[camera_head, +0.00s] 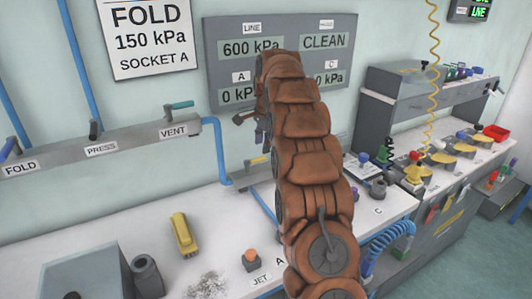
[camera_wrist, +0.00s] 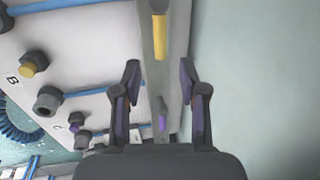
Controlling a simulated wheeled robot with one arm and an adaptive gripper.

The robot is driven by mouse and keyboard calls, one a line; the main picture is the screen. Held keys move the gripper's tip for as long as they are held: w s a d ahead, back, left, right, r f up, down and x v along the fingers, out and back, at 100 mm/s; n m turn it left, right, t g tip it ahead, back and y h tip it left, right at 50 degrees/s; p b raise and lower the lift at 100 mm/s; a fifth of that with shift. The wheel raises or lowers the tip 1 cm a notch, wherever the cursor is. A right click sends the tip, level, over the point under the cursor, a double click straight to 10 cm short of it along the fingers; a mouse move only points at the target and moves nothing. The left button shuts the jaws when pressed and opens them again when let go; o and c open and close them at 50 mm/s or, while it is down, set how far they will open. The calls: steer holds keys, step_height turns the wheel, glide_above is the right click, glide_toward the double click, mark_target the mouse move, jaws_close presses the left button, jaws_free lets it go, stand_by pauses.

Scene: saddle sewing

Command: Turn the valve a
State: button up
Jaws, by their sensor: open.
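A grey valve rail (camera_wrist: 158,75) runs up the wrist view between my fingers. It carries a yellow handle (camera_wrist: 160,36) near the top and a small purple handle (camera_wrist: 162,122) lower down. My gripper (camera_wrist: 165,75) is open, one finger on each side of the rail, with the purple handle between the fingers in the picture; contact cannot be told. In the head view my gripper (camera_head: 252,125) is partly hidden by my arm, in front of the wall panel. A yellow handle (camera_head: 258,160) shows just below it. No label marks valve a on the visible rail.
The bench (camera_head: 200,255) carries an orange knob (camera_head: 251,256) by a letter A, a yellow tool (camera_head: 183,235) and a grey box (camera_head: 88,275). A left rail (camera_head: 110,142) is labelled FOLD, PRESS and VENT. The panel (camera_head: 228,75) reads LINE 600 kPa and CLEAN. My arm hides the centre.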

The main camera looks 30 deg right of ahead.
mark_target(262, 158)
steer(key=shift+w+d+f+p, duration=0.1)
steer(key=shift+w+f+p, duration=0.1)
steer(key=shift+f, duration=0.7)
steer(key=shift+w+f+p, duration=0.15)
steer(key=shift+f, duration=0.75)
steer(key=shift+w+d+f+p, duration=0.1)
steer(key=shift+w+f+p, duration=0.1)
steer(key=shift+f, duration=0.7)
steer(key=shift+c, duration=0.2)
steer(key=shift+a, duration=0.1)
jaws_close()
steer(key=shift+s, duration=0.1)
